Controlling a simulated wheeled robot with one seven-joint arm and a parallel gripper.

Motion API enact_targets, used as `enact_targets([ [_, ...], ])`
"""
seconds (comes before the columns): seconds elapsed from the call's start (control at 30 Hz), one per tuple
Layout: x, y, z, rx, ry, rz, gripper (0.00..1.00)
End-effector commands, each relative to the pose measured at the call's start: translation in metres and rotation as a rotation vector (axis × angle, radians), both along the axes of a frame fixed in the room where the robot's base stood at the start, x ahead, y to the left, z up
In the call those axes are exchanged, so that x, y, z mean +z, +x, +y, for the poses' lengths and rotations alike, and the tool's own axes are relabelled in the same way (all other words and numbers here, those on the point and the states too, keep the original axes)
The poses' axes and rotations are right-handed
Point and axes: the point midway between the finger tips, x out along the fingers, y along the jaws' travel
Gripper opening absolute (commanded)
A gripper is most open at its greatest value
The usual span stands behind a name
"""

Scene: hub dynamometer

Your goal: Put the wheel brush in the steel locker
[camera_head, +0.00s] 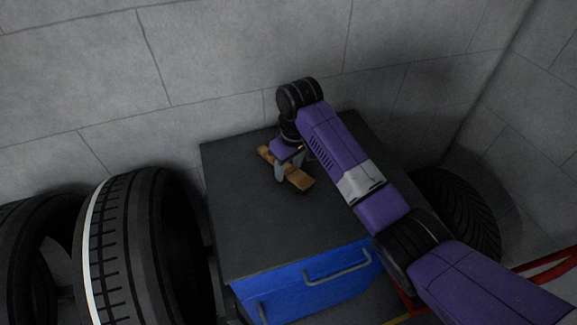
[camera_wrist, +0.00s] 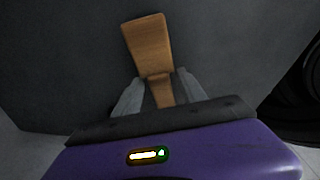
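The wheel brush (camera_head: 299,179), with an orange-brown wooden body, is at the dark top of a blue-fronted cabinet. My gripper (camera_head: 289,170) points down at it, its grey fingers straddling its middle. In the wrist view the brush (camera_wrist: 148,45) has a wide end beyond the fingertips and a narrower part between the fingers of my gripper (camera_wrist: 160,80). The fingers are close to the wood on both sides; whether they press on it I cannot tell. Whether the brush touches the top is also unclear. I see nothing recognisable as the steel locker.
The cabinet (camera_head: 235,225) has a blue front with bar handles. Large tyres (camera_head: 130,245) stand at its left, and another tyre (camera_head: 465,205) is at its right, partly behind my arm. A grey block wall is behind. The cabinet top is otherwise clear.

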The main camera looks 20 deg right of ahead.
Motion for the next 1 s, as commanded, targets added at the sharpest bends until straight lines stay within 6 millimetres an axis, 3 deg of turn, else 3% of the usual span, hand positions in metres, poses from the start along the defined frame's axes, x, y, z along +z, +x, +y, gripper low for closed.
enact_targets([
  [0.27, 0.007, 0.0, 0.0, 0.0, 0.0, -0.001, 0.49],
  [0.37, 0.021, -0.001, -0.001, 0.0, 0.001, -0.003, 0.49],
  [0.8, 0.111, -0.012, -0.006, 0.0, -0.002, -0.001, 0.49],
  [1.0, 0.122, -0.014, -0.007, 0.0, 0.0, 0.0, 0.49],
])
